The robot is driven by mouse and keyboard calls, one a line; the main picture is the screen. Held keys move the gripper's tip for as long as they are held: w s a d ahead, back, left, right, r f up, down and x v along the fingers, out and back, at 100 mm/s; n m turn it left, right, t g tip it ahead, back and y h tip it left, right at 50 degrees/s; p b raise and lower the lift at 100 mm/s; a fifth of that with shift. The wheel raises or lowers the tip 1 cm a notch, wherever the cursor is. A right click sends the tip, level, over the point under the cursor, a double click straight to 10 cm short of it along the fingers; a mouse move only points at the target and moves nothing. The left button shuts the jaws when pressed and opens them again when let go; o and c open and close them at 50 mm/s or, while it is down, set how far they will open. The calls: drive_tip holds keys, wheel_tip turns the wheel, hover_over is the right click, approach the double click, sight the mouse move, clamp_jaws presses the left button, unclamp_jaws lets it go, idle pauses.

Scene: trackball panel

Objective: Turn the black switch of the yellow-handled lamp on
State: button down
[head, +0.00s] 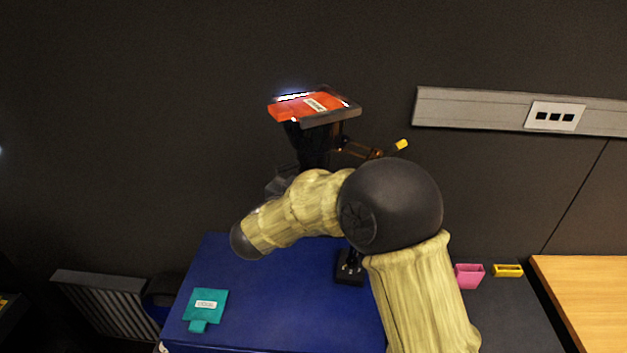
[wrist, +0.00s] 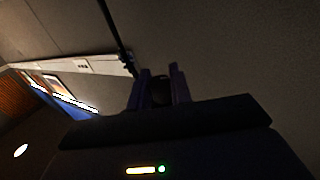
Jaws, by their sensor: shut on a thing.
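The yellow handle (head: 402,144) sits at the end of a thin dark arm with orange parts, to the right of a dark upright (head: 313,145). Above it is a tilted head (head: 310,105) with a red-orange labelled face and bright white edges. In the wrist view my gripper (wrist: 160,88) has its two purple fingers shut on a small dark rounded piece, which looks like the black switch (wrist: 161,92). Its details and setting are too dark to tell. In the head view my arm hides much of the lamp's lower part, and the fingers cannot be made out.
A blue tabletop (head: 270,300) carries a teal labelled piece (head: 206,304) and a small black box (head: 349,268) beside my arm. Pink (head: 469,276) and yellow (head: 507,270) containers stand at the right. A wooden table (head: 590,300) is further right. A dark rod (wrist: 113,30) runs close above my fingers.

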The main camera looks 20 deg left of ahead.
drive_tip(key=c, duration=1.3)
unclamp_jaws()
drive_tip(key=b+v, duration=0.5)
drive_tip(key=v, duration=1.2)
drive_tip(key=shift+s, duration=0.25)
drive_tip(key=shift+f, duration=0.1)
